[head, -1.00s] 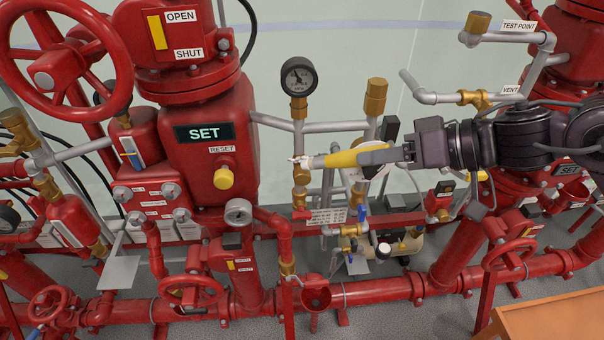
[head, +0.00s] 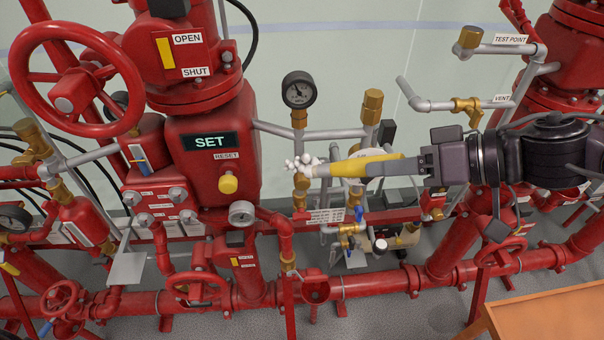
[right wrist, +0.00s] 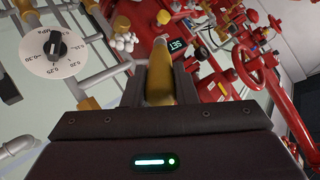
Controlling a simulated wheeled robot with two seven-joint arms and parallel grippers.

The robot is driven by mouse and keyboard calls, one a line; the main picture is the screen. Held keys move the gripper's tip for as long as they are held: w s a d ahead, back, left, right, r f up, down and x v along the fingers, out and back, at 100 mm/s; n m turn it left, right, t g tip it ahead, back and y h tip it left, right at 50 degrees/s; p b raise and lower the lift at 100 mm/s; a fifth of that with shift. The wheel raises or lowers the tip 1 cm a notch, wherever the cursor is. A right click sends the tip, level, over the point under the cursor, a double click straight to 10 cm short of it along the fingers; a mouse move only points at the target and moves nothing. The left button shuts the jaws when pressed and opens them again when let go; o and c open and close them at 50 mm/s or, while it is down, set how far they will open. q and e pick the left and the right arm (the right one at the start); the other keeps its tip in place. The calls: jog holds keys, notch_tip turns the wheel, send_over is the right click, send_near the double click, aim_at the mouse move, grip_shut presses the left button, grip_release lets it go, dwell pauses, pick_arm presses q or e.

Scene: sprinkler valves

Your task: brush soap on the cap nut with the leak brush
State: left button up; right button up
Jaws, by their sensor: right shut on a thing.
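My right gripper (head: 412,166) is shut on the leak brush (head: 366,166), which has a yellow handle and a pale ferrule and points left. It also shows in the right wrist view (right wrist: 160,80). White foam (head: 303,166) clusters at the brush's tip, over a brass fitting (head: 301,188) below the round gauge that looks like the cap nut. The bristles are hidden in the foam, so exact contact cannot be told. The foam also shows in the right wrist view (right wrist: 124,41) around a brass part. My left gripper is not in view.
A round gauge (head: 299,90) stands above the fitting. A tall brass fitting (head: 372,105) rises behind the brush. The red valve body marked SET (head: 205,165) is left of the foam. Grey pipes crowd the area. An orange-brown surface (head: 550,318) lies at the lower right.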

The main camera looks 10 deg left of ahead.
jog(key=s+d+r+p, duration=0.1)
jog(key=s+r+p, duration=0.3)
jog(key=r, duration=0.1)
jog(key=shift+s+d, duration=0.25)
jog(key=shift+s, duration=0.15)
dwell(0.6)
